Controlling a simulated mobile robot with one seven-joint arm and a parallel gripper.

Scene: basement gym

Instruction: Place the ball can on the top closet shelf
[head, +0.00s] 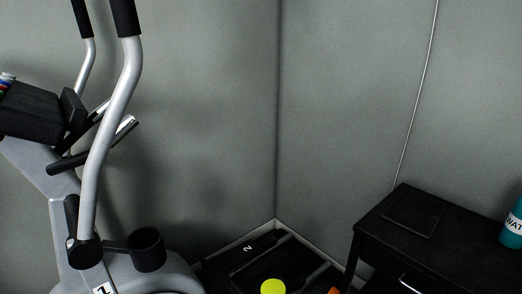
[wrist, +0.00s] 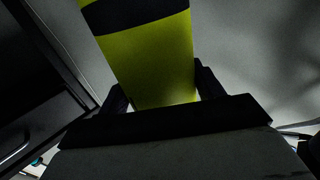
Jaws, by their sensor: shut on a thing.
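The ball can (wrist: 150,60) is a yellow-green cylinder with a black band, seen in the wrist view. My gripper (wrist: 163,88) is shut on it, with one dark finger at each side of its lower end. The can's far end runs out of the top of the picture. In the head view, a round yellow-green thing (head: 273,287) shows at the bottom edge; I cannot tell whether it is the can's end or a loose ball. My gripper cannot be made out in the head view. No closet shelf is in view.
A black cabinet (head: 453,250) with a teal water bottle (head: 513,228) and a flat dark pad (head: 413,218) stands at right. An exercise machine (head: 108,150) fills the left. Dark items (head: 240,262) lie low in the corner. A dark cabinet (wrist: 35,95) is at left in the wrist view.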

